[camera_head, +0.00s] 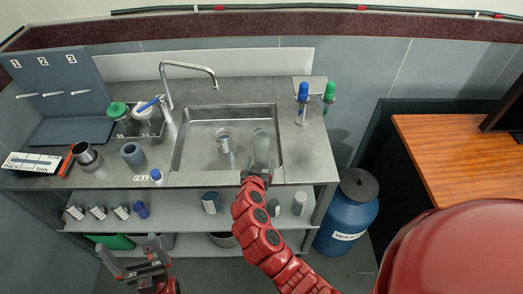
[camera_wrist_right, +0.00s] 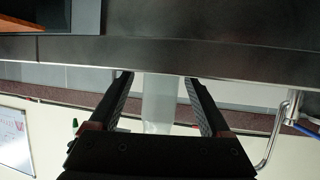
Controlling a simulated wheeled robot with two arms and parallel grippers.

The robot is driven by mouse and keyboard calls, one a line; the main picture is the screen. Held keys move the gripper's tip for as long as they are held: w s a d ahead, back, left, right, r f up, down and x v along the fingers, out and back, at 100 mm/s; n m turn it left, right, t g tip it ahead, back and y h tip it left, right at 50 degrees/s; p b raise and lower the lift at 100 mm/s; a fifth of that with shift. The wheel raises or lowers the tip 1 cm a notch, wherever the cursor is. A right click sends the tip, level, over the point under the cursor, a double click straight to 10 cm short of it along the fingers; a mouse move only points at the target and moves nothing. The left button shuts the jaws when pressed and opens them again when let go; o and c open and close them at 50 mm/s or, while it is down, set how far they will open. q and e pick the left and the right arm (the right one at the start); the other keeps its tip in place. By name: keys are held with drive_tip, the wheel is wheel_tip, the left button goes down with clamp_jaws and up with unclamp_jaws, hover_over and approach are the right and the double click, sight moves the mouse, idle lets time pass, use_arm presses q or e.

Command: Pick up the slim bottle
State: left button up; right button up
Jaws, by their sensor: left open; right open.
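A slim, pale translucent bottle (camera_head: 262,145) stands in the right part of the steel sink (camera_head: 190,150). My right gripper (camera_head: 257,172) is at the front rim of the sink, just in front of this bottle, and covers its lower part in the head view. In the right wrist view the bottle (camera_wrist_right: 158,105) shows between the two fingers of the open right gripper (camera_wrist_right: 158,82), with gaps on both sides. I cannot tell how deep it sits between them. My left gripper (camera_head: 148,255) is open and empty, low at the front left, away from the counter.
A wider clear container (camera_head: 223,141) stands in the sink left of the bottle. The faucet (camera_head: 190,66) arches over the back left. Blue- and green-capped bottles (camera_head: 303,101) stand right of the sink. A blue waste drum (camera_head: 347,215) stands right of the counter.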

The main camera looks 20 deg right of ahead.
sight(260, 160)
drive_tip(key=shift+w+d+f+p, duration=0.15)
drive_tip(key=shift+w+d+p, duration=0.15)
drive_tip(key=shift+w, duration=0.3)
drive_tip(key=p+x, duration=0.2)
drive_tip(key=x, duration=0.1)
drive_tip(key=shift+w+a+f, duration=0.1)
drive_tip(key=shift+w+f, duration=0.15)
drive_tip(key=shift+f, duration=0.05)
drive_tip(key=shift+w+f, duration=0.3)
drive_tip(key=shift+w, duration=0.05)
drive_tip(key=shift+c, duration=0.2)
drive_tip(key=c, duration=1.2)
clamp_jaws()
drive_tip(key=shift+r, duration=0.15)
